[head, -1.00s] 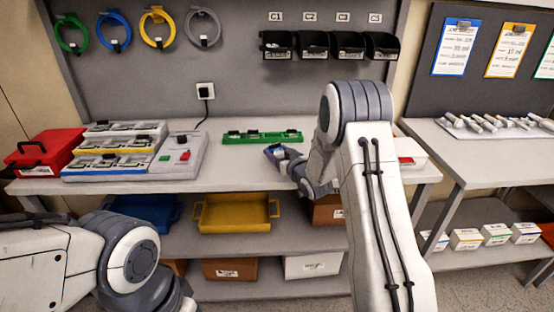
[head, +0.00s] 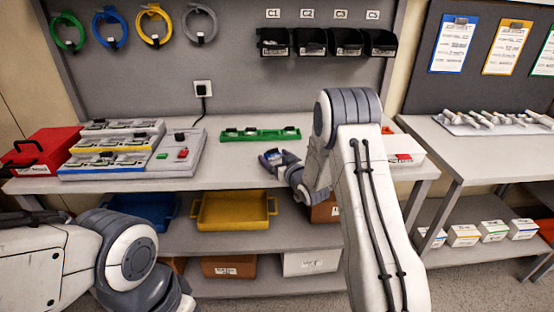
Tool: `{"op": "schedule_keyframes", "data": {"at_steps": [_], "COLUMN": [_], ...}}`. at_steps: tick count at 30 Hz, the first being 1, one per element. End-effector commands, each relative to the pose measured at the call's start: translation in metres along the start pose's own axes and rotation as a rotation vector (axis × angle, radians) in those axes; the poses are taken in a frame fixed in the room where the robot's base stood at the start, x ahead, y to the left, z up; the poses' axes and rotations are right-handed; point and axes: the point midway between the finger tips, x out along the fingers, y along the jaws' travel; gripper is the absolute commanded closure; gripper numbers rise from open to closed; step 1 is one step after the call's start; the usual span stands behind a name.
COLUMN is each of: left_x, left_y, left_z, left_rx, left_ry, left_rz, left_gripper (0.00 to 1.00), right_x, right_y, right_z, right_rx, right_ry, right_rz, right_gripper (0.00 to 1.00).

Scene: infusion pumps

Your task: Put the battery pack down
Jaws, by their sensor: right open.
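My right gripper (head: 271,158) is open, low over the front part of the grey bench top, in front of the green rack (head: 260,135). A small dark blue piece shows at its fingertips. I cannot tell whether this is the battery pack or part of the gripper, nor whether it touches the bench. The green rack holds several dark pieces. A grey charger station (head: 110,150) with several bays of dark packs stands on the left of the bench. My left arm shows at the lower left, but its gripper is out of the picture.
A grey box with green and red buttons (head: 178,152) is left of my right gripper. A red case (head: 42,152) stands at the far left. A white box (head: 408,158) is right of my right arm. Bare bench (head: 225,170) lies around the gripper. Trays sit below.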

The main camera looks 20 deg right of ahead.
Motion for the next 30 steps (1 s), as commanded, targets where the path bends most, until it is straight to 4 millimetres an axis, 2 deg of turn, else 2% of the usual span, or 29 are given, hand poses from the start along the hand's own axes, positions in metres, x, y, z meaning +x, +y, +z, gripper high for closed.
{"op": "schedule_keyframes", "data": {"at_steps": [2, 5, 18, 24, 30], "left_x": [-0.005, 0.000, 0.011, 0.012, 0.012], "left_y": [0.000, 0.000, -0.001, -0.001, -0.001], "left_z": [0.000, 0.000, 0.001, 0.001, 0.001], "left_rx": [0.000, 0.000, 0.000, 0.000, 0.000], "left_ry": [0.000, 0.000, 0.000, 0.000, 0.000], "left_rz": [0.000, 0.000, 0.000, 0.000, 0.000], "left_gripper": [0.50, 0.50, 0.50, 0.50, 0.50], "right_x": [-0.001, -0.013, -0.101, -0.119, -0.119], "right_y": [0.000, 0.001, 0.001, 0.000, -0.005], "right_z": [-0.005, -0.002, -0.001, -0.002, -0.003], "right_rx": [0.000, 0.000, 0.001, 0.000, -0.007], "right_ry": [0.000, -0.002, -0.001, 0.000, -0.014], "right_rz": [0.000, 0.001, 0.003, 0.001, -0.006], "right_gripper": [0.06, 0.06, 0.06, 0.06, 0.06]}}
